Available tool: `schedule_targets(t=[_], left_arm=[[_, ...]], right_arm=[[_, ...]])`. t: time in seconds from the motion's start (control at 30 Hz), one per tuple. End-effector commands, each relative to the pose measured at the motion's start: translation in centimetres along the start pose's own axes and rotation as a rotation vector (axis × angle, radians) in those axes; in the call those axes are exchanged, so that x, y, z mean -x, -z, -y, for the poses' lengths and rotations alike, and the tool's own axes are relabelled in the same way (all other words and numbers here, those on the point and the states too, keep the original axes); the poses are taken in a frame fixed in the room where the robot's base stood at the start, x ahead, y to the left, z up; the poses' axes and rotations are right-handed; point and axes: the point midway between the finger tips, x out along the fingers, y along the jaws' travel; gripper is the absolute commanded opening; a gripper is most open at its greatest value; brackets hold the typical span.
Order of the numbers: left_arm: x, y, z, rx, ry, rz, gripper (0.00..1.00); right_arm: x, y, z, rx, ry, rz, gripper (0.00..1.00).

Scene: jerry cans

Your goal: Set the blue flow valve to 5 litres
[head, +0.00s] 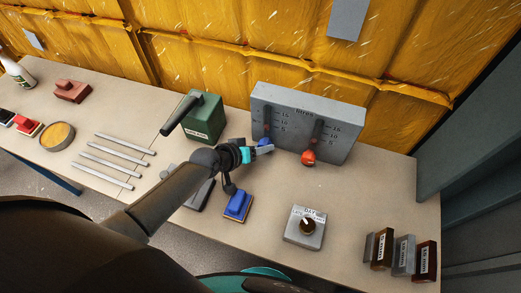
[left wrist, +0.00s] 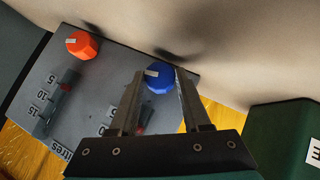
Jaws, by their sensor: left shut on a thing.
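A grey valve panel (head: 343,129) marked "litres" stands at the back of the table, with two scales numbered 5, 10 and 15. The blue flow valve knob (head: 265,142) is low on its left side. In the left wrist view the blue knob (left wrist: 160,80) lies between the fingertips. My left gripper (head: 260,150) is shut on it. The blue valve's scale is partly hidden by a finger in the left wrist view; its red marker's exact level cannot be read.
An orange knob (head: 309,158) sits right of the blue one. A green box (head: 206,117) stands left of the panel. A dial box (head: 304,228), a blue-topped block (head: 237,206) and metal bars (head: 110,160) lie on the table (head: 370,190).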

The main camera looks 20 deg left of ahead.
Motion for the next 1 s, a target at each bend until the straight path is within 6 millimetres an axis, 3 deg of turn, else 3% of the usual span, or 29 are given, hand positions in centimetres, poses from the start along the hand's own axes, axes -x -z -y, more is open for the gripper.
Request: schedule_targets(t=[0.2, 0.7, 0.73, 1.0], left_arm=[[-0.09, -0.12, 0.26, 0.039, -0.039, 0.000, 0.00], [0.00, -0.04, 0.15, 0.052, -0.051, 0.000, 0.00], [0.00, -0.04, 0.14, 0.052, -0.051, 0.001, 0.49], [0.00, -0.02, 0.12, 0.052, -0.052, 0.000, 0.78]], right_arm=[[-1.15, -0.11, 0.03, 0.000, 0.000, 0.000, 1.00], [-1.28, -0.12, 0.04, 0.000, 0.000, 0.000, 1.00], [-1.28, -0.12, 0.04, 0.000, 0.000, 0.000, 1.00], [-1.28, -0.12, 0.05, 0.000, 0.000, 0.000, 1.00]])
